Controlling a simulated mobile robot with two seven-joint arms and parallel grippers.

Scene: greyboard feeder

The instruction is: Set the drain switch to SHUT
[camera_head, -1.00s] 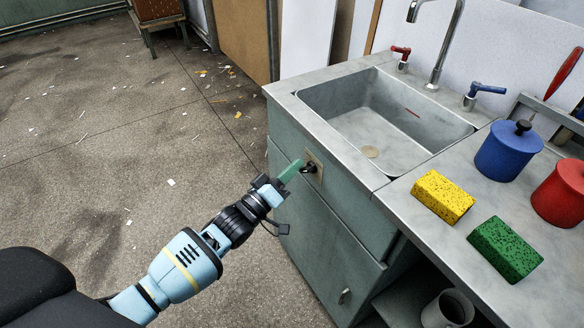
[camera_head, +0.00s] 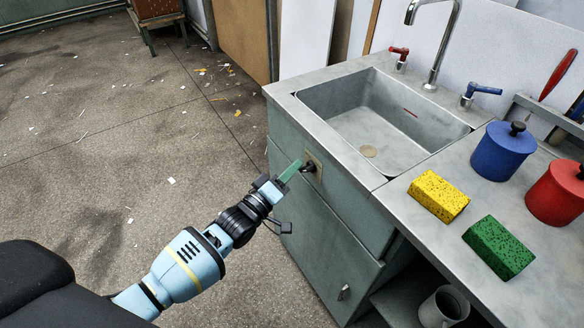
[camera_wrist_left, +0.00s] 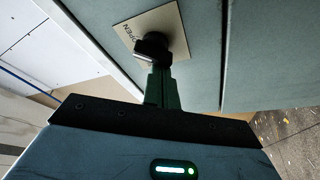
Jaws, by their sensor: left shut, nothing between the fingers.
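The drain switch (camera_head: 309,167) is a black knob on a beige plate on the front of the sink cabinet. In the left wrist view the knob (camera_wrist_left: 152,46) has a lever part, and the word OPEN is readable on the plate's left side. Other lettering is hidden. My left gripper (camera_head: 296,170) is shut and empty, with its green fingers reaching to the knob. In the left wrist view its fingertips (camera_wrist_left: 161,72) are right at the knob's lever; I cannot tell whether they touch. My right gripper is not in view.
The grey sink (camera_head: 375,120) has a red-handled tap (camera_head: 399,56) and a blue-handled tap (camera_head: 482,92). On the counter are a yellow sponge (camera_head: 438,196), a green sponge (camera_head: 499,247), a blue pot (camera_head: 502,154) and a red pot (camera_head: 560,195). The floor at left is open.

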